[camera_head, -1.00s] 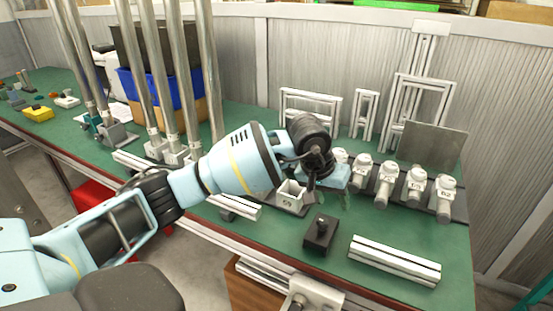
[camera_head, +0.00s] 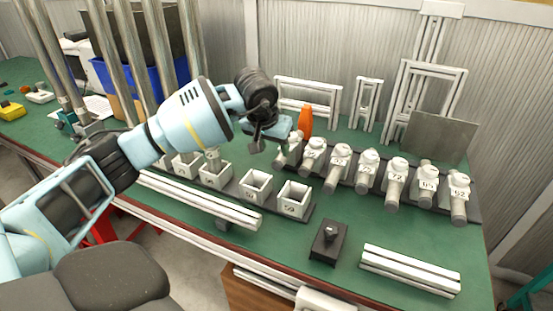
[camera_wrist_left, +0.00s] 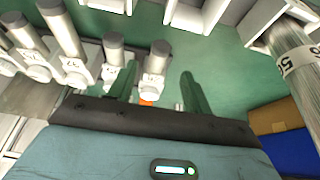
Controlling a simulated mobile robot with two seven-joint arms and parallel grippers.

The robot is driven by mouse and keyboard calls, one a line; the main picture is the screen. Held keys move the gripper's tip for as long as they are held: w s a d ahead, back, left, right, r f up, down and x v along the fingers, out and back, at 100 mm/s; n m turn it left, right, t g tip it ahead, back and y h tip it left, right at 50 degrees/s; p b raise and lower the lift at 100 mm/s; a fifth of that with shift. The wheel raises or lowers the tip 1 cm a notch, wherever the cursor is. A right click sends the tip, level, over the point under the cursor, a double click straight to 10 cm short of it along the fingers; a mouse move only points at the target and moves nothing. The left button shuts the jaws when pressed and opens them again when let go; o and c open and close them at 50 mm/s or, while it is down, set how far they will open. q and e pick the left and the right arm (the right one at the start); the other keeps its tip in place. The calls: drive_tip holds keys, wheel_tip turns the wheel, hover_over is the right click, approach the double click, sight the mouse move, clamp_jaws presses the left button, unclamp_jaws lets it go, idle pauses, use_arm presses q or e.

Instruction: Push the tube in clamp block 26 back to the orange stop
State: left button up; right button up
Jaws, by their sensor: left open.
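A row of white clamp blocks holding short grey metal tubes stands on the green bench in the head view; its leftmost block (camera_head: 290,150) is partly covered by my left gripper. The orange stop (camera_head: 305,120) stands upright behind the left end of the row. I cannot read the number 26 on any block. My left gripper (camera_head: 276,146) is open, over the row's left end. My right gripper is out of view.
Open white boxes (camera_head: 255,182) stand in front of the row. Tall metal tubes (camera_head: 157,55) rise at the left. White frames (camera_head: 308,92) and a grey plate (camera_head: 440,137) stand behind. A black block (camera_head: 328,242) and white rails (camera_head: 410,270) lie at the front right.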

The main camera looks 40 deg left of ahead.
sight(277, 161)
use_arm(q)
drive_tip(key=x, duration=0.7)
drive_tip(key=shift+w+f, duration=0.1)
drive_tip(key=shift+c, duration=0.4)
clamp_jaws()
